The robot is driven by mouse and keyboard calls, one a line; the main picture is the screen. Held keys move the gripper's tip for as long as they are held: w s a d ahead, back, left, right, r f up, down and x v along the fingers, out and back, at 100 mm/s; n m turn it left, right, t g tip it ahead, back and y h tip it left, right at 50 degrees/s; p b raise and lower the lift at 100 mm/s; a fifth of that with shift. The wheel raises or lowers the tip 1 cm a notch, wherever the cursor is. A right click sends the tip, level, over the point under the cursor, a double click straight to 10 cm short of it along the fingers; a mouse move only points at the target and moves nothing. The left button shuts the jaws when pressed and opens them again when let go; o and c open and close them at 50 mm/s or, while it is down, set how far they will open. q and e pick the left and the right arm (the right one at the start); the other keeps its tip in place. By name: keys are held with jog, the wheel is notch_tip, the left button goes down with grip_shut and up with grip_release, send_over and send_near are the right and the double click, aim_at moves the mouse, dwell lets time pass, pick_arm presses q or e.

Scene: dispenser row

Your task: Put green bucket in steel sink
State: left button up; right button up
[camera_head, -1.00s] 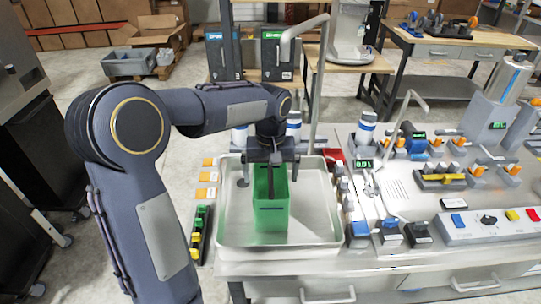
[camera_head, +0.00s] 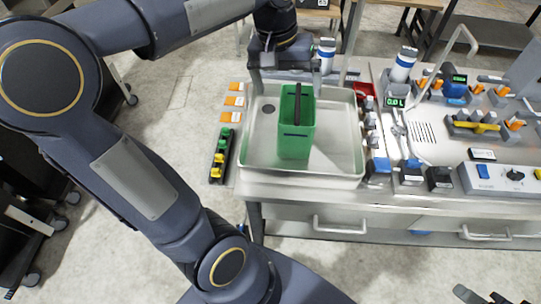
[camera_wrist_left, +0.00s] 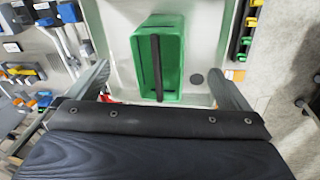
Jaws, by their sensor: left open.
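The green bucket (camera_head: 294,140) stands upright inside the steel sink (camera_head: 345,164), on its floor near the middle. Its dark handle (camera_head: 297,104) runs over its open top. In the left wrist view the bucket (camera_wrist_left: 172,62) lies beyond my fingers, with the sink (camera_wrist_left: 206,40) around it. My left gripper (camera_head: 286,84) is open and empty above the sink's back part, behind the bucket; in the left wrist view its fingers (camera_wrist_left: 159,72) are spread wide, apart from the handle. A dark part at the bottom right edge may be my right gripper; its jaws cannot be made out.
A bench with switches and dispensers (camera_head: 400,75) extends right of the sink. A black strip with coloured blocks (camera_head: 221,155) and orange tags (camera_head: 234,101) lie along the left edge. A blue-and-white bottle (camera_head: 326,55) stands behind the sink. Drawers (camera_head: 340,224) are below.

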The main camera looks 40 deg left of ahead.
pick_arm(q)
jog(key=s+d+f+m+t+h, duration=0.1)
jog(key=s+d+f+t, duration=0.1)
jog(key=s, duration=0.5)
jog(key=s+d+f+m+t+h, duration=0.1)
jog(key=s+d+f+m+t, duration=0.1)
jog(key=s+d+f, duration=0.2)
jog(key=s+f, duration=0.2)
jog(key=s, duration=0.2)
jog(key=shift+d+f, duration=0.15)
jog(key=shift+d, duration=0.1)
